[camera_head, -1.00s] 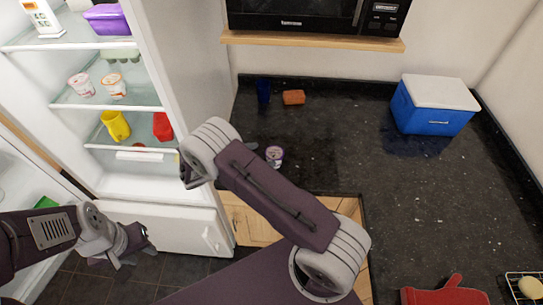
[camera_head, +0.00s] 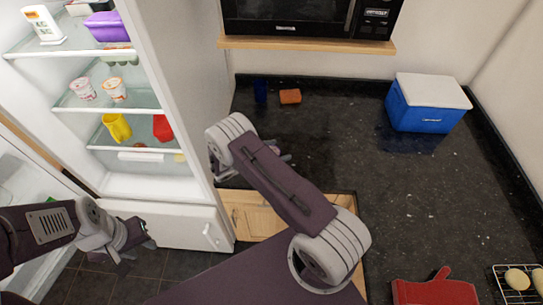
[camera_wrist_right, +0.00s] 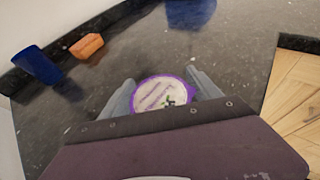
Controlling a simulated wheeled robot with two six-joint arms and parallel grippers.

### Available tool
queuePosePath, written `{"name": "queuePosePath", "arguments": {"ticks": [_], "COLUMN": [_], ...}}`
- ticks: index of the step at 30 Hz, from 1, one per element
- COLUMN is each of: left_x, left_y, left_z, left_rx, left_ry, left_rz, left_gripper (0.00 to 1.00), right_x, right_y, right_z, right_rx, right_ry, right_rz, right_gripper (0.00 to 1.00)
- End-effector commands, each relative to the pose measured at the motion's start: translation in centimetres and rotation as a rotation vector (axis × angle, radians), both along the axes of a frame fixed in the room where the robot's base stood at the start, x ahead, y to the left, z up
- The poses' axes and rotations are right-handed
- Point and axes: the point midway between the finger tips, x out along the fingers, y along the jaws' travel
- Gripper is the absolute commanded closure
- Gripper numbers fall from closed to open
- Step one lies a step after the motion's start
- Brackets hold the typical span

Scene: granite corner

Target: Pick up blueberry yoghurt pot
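The blueberry yoghurt pot (camera_wrist_right: 163,92) shows in the right wrist view as a pale lid with a purple rim and a small dark berry print. It lies between the two fingers of my right gripper (camera_wrist_right: 162,88), which are spread on either side of it. I cannot tell whether they touch it. In the head view the pot is hidden behind my right arm, and only part of my right gripper (camera_head: 278,155) shows over the counter. My left gripper (camera_head: 138,240) is away from the pot, low in front of the fridge; its finger opening is unclear.
The open fridge (camera_head: 150,190) at left holds two other yoghurt pots (camera_head: 99,89), a yellow cup (camera_head: 117,127) and a red item (camera_head: 162,128). On the dark counter (camera_head: 330,140) are a blue cup (camera_head: 260,92), an orange block (camera_head: 290,96) and a blue cooler (camera_head: 428,105).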

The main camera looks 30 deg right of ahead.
Motion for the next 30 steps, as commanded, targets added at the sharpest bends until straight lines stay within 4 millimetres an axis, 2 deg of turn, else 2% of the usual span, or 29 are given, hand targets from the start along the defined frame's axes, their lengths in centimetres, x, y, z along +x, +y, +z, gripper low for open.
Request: {"name": "queuePosePath", "arguments": {"ticks": [1,5,6,15,19,21,22,30], "left_x": [0.0,0.0,0.0,0.0,0.0,0.0,0.0,0.0], "left_y": [0.0,0.0,0.0,0.0,0.0,0.0,0.0,0.0], "left_z": [0.0,0.0,0.0,-0.2,-0.7,-1.2,-1.3,-2.3], "left_rx": [0.000,0.000,0.000,0.000,0.000,0.000,0.000,0.000], "left_ry": [0.000,0.000,0.000,0.000,0.000,0.000,0.000,0.000], "left_rz": [0.000,0.000,0.000,0.000,0.000,0.000,0.000,0.000], "left_gripper": [0.64,0.64,0.64,0.64,0.64,0.64,0.64,0.64], "right_x": [0.0,0.0,0.0,0.1,0.0,0.1,-0.2,-6.7], "right_y": [0.0,0.0,0.0,0.0,0.0,0.0,0.1,1.1], "right_z": [0.0,0.0,0.1,0.5,2.1,3.7,4.4,8.0], "right_rx": [0.000,0.000,-0.001,-0.001,0.001,0.001,0.001,0.000], "right_ry": [0.000,0.000,0.000,-0.002,-0.004,-0.006,-0.004,-0.001], "right_rz": [0.000,0.000,0.000,-0.001,-0.001,-0.001,-0.001,0.003], "right_gripper": [0.45,0.81,0.86,0.86,0.86,0.86,0.86,0.86]}}
